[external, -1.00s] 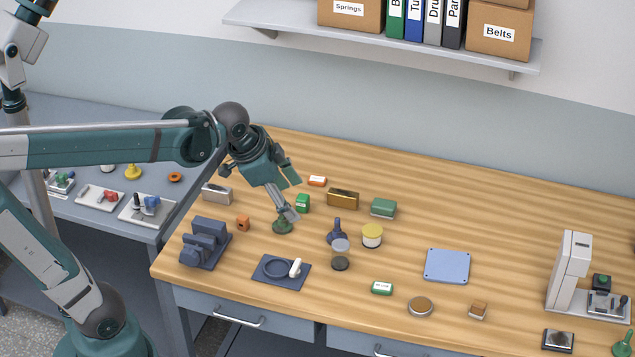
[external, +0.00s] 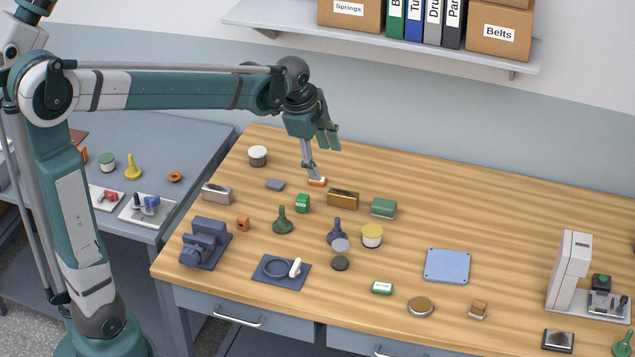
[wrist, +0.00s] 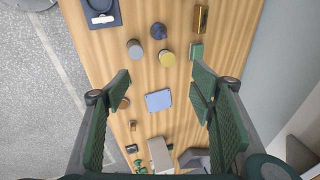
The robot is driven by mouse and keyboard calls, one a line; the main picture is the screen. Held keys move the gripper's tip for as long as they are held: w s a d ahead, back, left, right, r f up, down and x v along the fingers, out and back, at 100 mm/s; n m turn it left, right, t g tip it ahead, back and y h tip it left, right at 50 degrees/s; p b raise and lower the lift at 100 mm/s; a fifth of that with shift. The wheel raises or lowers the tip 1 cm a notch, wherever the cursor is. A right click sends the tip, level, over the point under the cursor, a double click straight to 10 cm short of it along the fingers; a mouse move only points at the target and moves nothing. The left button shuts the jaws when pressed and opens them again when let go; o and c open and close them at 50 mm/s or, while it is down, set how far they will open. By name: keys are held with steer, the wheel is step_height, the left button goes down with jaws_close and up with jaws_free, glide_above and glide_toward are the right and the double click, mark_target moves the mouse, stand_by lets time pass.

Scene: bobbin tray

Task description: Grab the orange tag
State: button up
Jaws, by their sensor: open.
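The orange tag (external: 317,182), a small orange block with a white label, lies on the wooden table behind the gold box. My gripper (external: 325,162) is open and tilted in the external view. Its lower finger overlaps the tag in that picture; I cannot tell whether it touches. In the wrist view my gripper (wrist: 161,82) shows its two green-padded fingers wide apart with nothing held between them. The tag does not show in the wrist view.
The gold box (external: 343,198), green labelled box (external: 302,203) and grey block (external: 275,185) are near the tag. A teal box (external: 383,208) stands to the right. A white-topped jar (external: 258,156) is at the back left. The table's back right is clear.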

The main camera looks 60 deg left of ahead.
steer(key=shift+w+a+f+m+g+h, duration=0.15)
steer(key=shift+w+a+f+m+g, duration=0.4)
steer(key=shift+w+a+f+m, duration=3)
steer(key=shift+w+a+f+g+h, duration=0.2)
steer(key=shift+w+a+f+g, duration=0.9)
steer(key=shift+a+f, duration=5.15)
steer(key=shift+w+a+f+m+g+h, duration=0.15)
steer(key=shift+w+a+f+m, duration=2.3)
steer(key=shift+a, duration=4.2)
steer(key=shift+w+f+n, duration=0.6)
steer(key=shift+f+n, duration=0.1)
steer(key=shift+f, duration=0.05)
steer(key=shift+f, duration=1.2)
steer(key=shift+f, duration=0.1)
steer(key=shift+d+f, duration=0.1)
steer(key=shift+f, duration=2.4)
